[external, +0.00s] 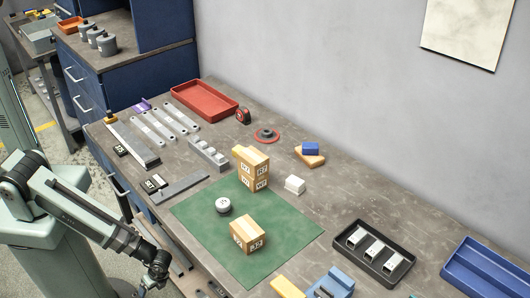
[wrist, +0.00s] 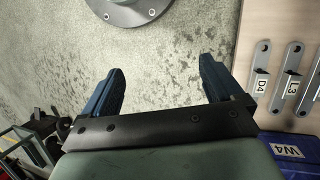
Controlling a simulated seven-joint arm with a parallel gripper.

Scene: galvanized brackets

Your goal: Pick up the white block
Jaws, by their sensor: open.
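The white block (external: 294,185) sits on the workbench just beyond the right edge of the green mat (external: 195,222), to the right of the stacked tan boxes (external: 251,168). My gripper (external: 154,277) is low at the left of the external view, off the bench's front side and far from the block. In the wrist view my gripper (wrist: 161,65) has its two dark blue fingers spread with nothing between them. The white block is not in the wrist view.
A tan box (external: 249,234) and a round grey-white piece (external: 223,205) stand on the mat. A blue block on a wooden piece (external: 311,156) lies behind the white block. A black tray (external: 374,252) with white-topped pieces lies to the right. A red tray (external: 205,101) is farther back.

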